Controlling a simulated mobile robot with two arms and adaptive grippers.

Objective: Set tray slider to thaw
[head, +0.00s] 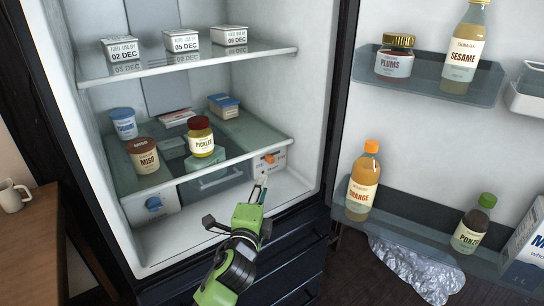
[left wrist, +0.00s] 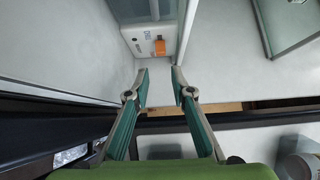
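The tray slider seems to be the small orange piece (head: 269,158) on a white panel (head: 274,166) at the right end below the fridge's lower glass shelf. It also shows in the left wrist view as an orange tab (left wrist: 160,47) near dark printing on the white panel. Its setting is too small to read. My left gripper (head: 262,184) is just below and in front of that panel in the head view. In the left wrist view its fingers (left wrist: 159,72) are apart and empty, with the tab beyond their tips. My right gripper is in neither view.
A blue dial (head: 154,203) is on the left white panel, with a clear drawer (head: 213,181) between the panels. Jars and tubs stand on the lower shelf (head: 245,158). The open door on the right holds bottles, including an orange one (head: 362,180). The fridge floor is bare.

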